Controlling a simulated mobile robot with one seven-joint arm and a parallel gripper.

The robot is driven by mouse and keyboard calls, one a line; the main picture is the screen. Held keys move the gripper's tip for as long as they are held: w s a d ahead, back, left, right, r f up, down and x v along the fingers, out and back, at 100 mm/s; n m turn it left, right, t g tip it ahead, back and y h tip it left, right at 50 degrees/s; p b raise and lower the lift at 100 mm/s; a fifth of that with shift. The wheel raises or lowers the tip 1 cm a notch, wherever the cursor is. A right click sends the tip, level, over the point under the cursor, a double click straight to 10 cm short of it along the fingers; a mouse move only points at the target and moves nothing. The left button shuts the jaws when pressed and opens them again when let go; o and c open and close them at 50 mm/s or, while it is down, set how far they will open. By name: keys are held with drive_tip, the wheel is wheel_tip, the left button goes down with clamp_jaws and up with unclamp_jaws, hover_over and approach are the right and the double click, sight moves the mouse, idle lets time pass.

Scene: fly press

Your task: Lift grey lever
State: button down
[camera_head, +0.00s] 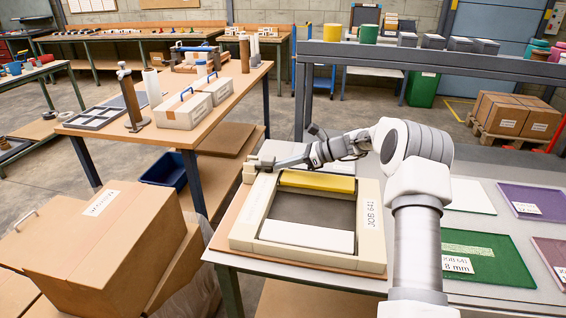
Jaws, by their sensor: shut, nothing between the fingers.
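A beige press frame (247,226) marked JOB 641 lies on the near bench, with a yellow bar (317,182) across its back and a white panel (306,236) across its front. My arm reaches in from the right to the frame's back left corner. My gripper (264,163) is at that corner, close to a small beige block (249,174), and looks shut and empty. I cannot clearly make out the grey lever. A slim grey bar beside the gripper may be the lever or part of my wrist. Whether the gripper touches anything is too small to tell.
Flat sheets lie right of the frame, including a green one (490,262) and a purple one (535,200). Cardboard boxes (105,245) stand at the left. A wooden bench (185,137) with cases stands behind, and a grey shelf (440,62) with tins runs behind my arm.

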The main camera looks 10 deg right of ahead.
sight(267, 158)
drive_tip(key=shift+w+a+r+g+h+p, duration=0.15)
drive_tip(key=shift+r+h+p, duration=0.45)
drive_tip(key=shift+p, duration=0.75)
drive_tip(key=shift+s+a+r+g+h+p, duration=0.1)
drive_tip(key=shift+r+g+h+p, duration=0.2)
drive_tip(key=shift+r+p, duration=0.8)
drive_tip(key=h+p, duration=0.1)
drive_tip(key=p, duration=0.1)
drive_tip(key=r+p, duration=0.1)
drive_tip(key=p, duration=0.2)
drive_tip(key=shift+w+a+g+h, duration=0.2)
drive_tip(key=shift+a+g+h, duration=0.15)
drive_tip(key=shift+h, duration=0.05)
drive_tip(key=h+p, duration=0.1)
drive_tip(key=p, duration=0.1)
drive_tip(key=a+r+p, duration=0.1)
drive_tip(key=p, duration=0.1)
drive_tip(key=shift+w+r+g+h, duration=0.1)
drive_tip(key=shift+w+g+h, duration=0.05)
drive_tip(key=shift+g+h, duration=0.2)
drive_tip(key=shift+w+a+r+g+h+p, duration=0.3)
drive_tip(key=shift+h+p, duration=0.55)
drive_tip(key=shift+p, duration=0.4)
drive_tip(key=shift+a+r+p, duration=0.25)
drive_tip(key=shift+a+p, duration=0.15)
drive_tip(key=shift+p, duration=0.1)
drive_tip(key=shift+w, duration=0.1)
